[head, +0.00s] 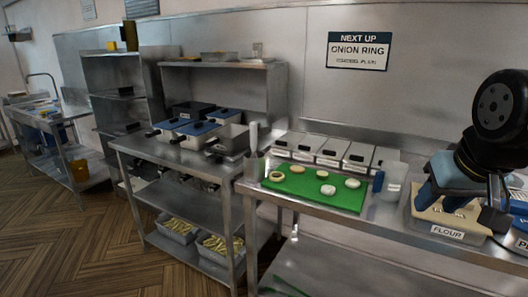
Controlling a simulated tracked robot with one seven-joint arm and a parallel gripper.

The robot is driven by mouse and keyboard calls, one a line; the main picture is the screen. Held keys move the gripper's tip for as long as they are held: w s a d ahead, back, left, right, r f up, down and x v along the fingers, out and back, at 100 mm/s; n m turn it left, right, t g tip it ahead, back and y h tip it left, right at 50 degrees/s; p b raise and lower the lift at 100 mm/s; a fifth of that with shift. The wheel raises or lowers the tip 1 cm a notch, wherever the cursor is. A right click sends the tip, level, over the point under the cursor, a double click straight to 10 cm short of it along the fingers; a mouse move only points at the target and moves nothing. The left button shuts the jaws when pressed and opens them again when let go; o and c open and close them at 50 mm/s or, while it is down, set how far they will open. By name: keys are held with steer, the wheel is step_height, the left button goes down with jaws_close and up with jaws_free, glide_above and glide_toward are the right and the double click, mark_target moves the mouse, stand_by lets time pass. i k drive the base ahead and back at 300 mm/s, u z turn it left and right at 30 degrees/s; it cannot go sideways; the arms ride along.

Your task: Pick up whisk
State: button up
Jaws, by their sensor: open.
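I cannot make out a whisk in the head view; it may be hidden behind my arm or too small to tell. My gripper (455,200) is at the right, pointing down over the tub labelled FLOUR (447,232). It is open, with one finger over the tub's left part and another dark part near its right side. I cannot tell whether the fingers touch the tub or what lies between them. The gripper and arm hide part of the tub and the counter behind it.
A green board (317,190) with several onion ring pieces lies on the steel counter. Lidded pans (335,152) line the back. Fryers (200,131) stand left.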

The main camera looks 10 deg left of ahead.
mark_target(253, 124)
steer(key=z, duration=0.05)
steer(key=i, duration=0.85)
steer(key=u, duration=0.1)
